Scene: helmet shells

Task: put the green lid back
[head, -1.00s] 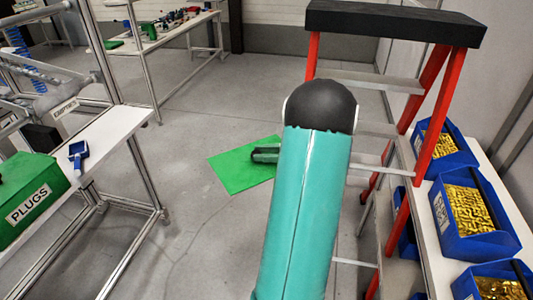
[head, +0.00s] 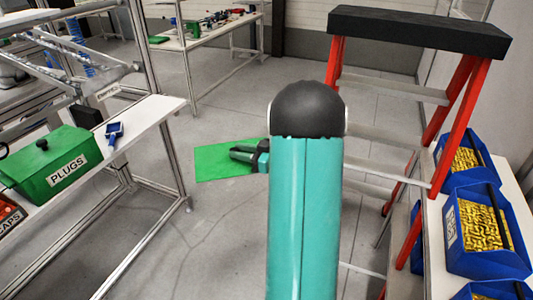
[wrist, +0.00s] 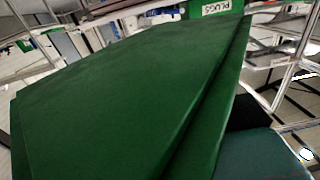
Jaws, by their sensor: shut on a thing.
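The green lid (head: 222,163) is a flat green panel held out in the middle of the head view, above the grey floor. My gripper (head: 241,154) is shut on it at its right part; the fingertips are small and partly hidden by the lid. In the wrist view the lid (wrist: 120,90) fills most of the picture, tilted, and hides much of what is behind it. A green box labelled PLUGS (head: 60,165) sits on the white shelf at the left, with a black knob on top. It shows at the top of the wrist view (wrist: 212,8).
A blue hand tool (head: 114,131) lies on the white shelf (head: 152,118) beside the box. A red CAPS box (head: 8,213) is at the left edge. A red-legged stepladder (head: 410,110) and blue bins (head: 485,235) stand on the right. Open floor lies between.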

